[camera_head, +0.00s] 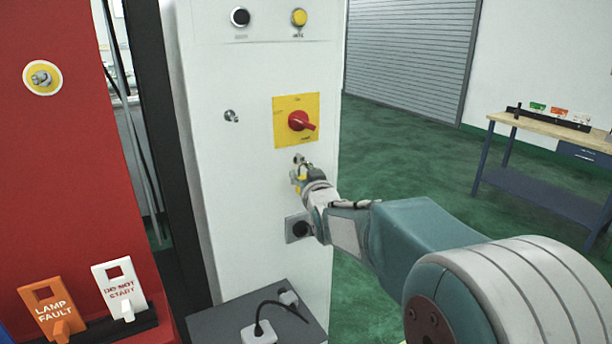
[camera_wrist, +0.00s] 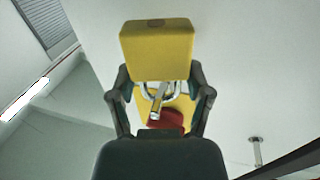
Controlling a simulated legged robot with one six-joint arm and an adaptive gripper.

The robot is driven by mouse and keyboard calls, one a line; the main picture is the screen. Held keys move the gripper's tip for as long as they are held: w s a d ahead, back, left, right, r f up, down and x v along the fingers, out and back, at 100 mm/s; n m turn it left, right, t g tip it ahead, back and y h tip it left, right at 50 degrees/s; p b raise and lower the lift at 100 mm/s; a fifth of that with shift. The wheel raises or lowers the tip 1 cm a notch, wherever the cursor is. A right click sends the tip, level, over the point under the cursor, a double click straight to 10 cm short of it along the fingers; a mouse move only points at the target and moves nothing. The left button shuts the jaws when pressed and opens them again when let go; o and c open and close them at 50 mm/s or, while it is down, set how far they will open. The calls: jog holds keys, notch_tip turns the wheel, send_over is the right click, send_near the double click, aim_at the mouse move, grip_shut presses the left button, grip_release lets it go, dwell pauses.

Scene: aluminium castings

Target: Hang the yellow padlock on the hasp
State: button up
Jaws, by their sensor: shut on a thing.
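The yellow padlock (camera_wrist: 157,52) fills the upper middle of the wrist view, held between the two fingers of my gripper (camera_wrist: 158,84). Its silver shackle (camera_wrist: 174,91) shows beside the body, close to a short metal bar. I cannot tell whether the shackle is through the hasp. In the head view my gripper (camera_head: 305,178) is at the white cabinet's front, and only bits of yellow padlock (camera_head: 298,180) show beside it. The metal hasp (camera_head: 299,160) is just above, under the yellow plate (camera_head: 284,108) with the red rotary switch (camera_head: 301,121).
The white cabinet (camera_head: 230,180) also carries a small metal knob (camera_head: 231,116) and a grey socket (camera_head: 297,229). A grey box (camera_head: 215,322) with a black cable stands below. A red panel (camera_head: 65,170) with hanging tags is left. A workbench (camera_head: 550,130) stands right, across open green floor.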

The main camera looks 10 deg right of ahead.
jog(key=o, duration=1.2)
jog(key=shift+o, duration=0.2)
jog(key=s+f+g, duration=0.3)
jog(key=s+g, duration=0.1)
jog(key=s, duration=0.8)
jog(key=s+f+g, duration=0.4)
jog(key=s, duration=0.9)
jog(key=s+f+g+h, duration=0.1)
jog(key=s+f+g, duration=0.2)
jog(key=s, duration=1)
jog(key=shift+s+d+f+m+g, duration=0.2)
jog(key=shift+d+f+m+g, duration=0.15)
jog(key=shift+g, duration=0.35)
